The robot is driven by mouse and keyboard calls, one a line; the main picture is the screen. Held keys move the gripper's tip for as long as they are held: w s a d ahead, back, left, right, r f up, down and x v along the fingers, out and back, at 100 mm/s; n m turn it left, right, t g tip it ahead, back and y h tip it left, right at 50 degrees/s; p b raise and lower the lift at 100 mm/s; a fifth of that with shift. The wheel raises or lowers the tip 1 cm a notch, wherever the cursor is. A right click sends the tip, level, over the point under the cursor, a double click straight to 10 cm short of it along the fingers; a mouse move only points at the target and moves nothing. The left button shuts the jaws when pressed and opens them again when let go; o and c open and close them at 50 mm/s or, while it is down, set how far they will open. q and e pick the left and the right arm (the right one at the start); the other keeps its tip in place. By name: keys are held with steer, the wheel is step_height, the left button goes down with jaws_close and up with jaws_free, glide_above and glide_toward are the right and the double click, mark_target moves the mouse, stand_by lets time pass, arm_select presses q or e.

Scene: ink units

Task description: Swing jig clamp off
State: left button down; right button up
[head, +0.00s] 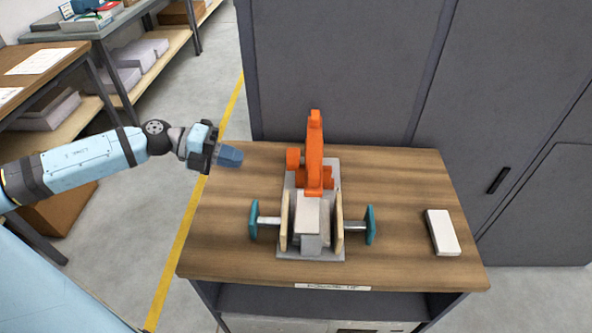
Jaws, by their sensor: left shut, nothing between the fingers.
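The jig (338,182) stands on the wooden bench top. It has a grey base plate with an orange clamp (314,150) at its back, whose arm stands upright. A light grey block (310,215) sits between two tan jaw plates, with a teal-handled screw (254,220) on the left and another teal handle (370,225) on the right. My left gripper (232,156) is shut and empty, to the left of the orange clamp and apart from it, over the bench's back left corner. My right gripper is not in view.
The wooden bench top (400,190) is clear on both sides of the jig, apart from a white block (442,232) at the right. Grey cabinets (340,70) stand right behind it. Shelves with boxes (130,55) are at the left.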

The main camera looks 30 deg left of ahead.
arm_select(q)
steer(key=shift+d, duration=0.1)
steer(key=shift+r+p+x, duration=0.15)
steer(key=shift+p+x, duration=0.1)
steer(key=shift+x, duration=2.05)
steer(key=shift+r+p+x, duration=0.15)
steer(key=shift+p+x, duration=0.15)
steer(key=shift+x, duration=2)
steer(key=shift+r+p+x, duration=0.2)
steer(key=shift+p+x, duration=0.05)
steer(key=shift+x, duration=2.05)
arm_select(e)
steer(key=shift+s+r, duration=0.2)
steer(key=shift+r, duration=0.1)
arm_select(q)
steer(key=shift+d, duration=0.1)
